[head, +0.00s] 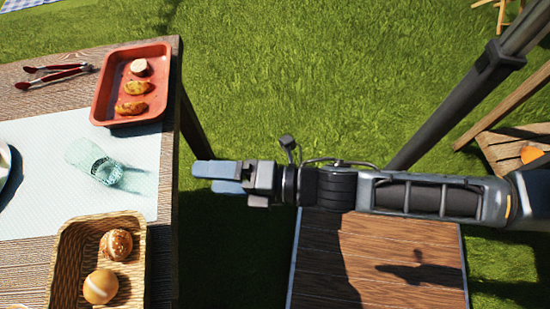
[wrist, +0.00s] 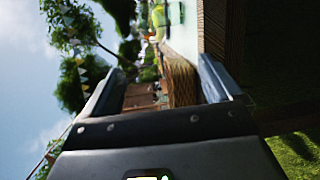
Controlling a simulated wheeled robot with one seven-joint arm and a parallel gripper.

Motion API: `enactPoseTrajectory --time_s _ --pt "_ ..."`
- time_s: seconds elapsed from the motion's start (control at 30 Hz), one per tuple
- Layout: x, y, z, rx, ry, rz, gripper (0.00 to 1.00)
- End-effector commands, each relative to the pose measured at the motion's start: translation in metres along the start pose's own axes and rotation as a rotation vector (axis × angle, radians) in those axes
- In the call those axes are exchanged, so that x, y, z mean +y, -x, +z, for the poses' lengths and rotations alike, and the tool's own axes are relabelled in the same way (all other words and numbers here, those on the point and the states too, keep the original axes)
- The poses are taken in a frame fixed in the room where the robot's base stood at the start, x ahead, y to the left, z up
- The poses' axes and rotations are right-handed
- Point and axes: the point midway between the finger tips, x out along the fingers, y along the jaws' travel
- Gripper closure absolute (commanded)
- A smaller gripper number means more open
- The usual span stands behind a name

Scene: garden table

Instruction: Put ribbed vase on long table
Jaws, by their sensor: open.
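A pale teal, see-through glass vessel (head: 104,171) is on the white runner (head: 50,150) of the wooden table at left in the head view. It may be the ribbed vase, but I cannot make out ribs. The wooden table (head: 165,60) may be the long table; only its right end shows. My gripper (head: 203,178) is open and empty, pointing left, just off the table's right edge and apart from the vessel. In the wrist view, its two fingers (wrist: 165,85) are spread with nothing held between them.
A red tray (head: 120,122) with food and red tongs (head: 58,72) are at the table's back. A wicker basket (head: 62,262) with two rolls stands in front; it also shows in the wrist view (wrist: 180,78). A smaller wooden surface (head: 390,235) lies below my arm. Grass is between.

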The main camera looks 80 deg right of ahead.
Motion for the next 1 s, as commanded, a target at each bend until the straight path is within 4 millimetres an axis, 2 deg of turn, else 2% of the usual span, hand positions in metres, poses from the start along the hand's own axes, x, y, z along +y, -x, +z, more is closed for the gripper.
enactPoseTrajectory --time_s 0.03,0.2,0.3,0.43,0.6,1.0 --pt "0.006 0.024 -0.001 -0.005 -0.178 -0.023 0.08" --pt "0.034 0.084 -0.001 -0.052 -0.834 -0.075 0.08" --pt "0.050 0.110 0.000 -0.093 -1.166 -0.095 0.08" --pt "0.067 0.132 0.002 -0.140 -1.474 -0.107 0.08" --pt "0.076 0.142 0.003 -0.169 -1.646 -0.108 0.08" --pt "0.077 0.142 0.003 -0.170 -1.658 -0.107 0.08"
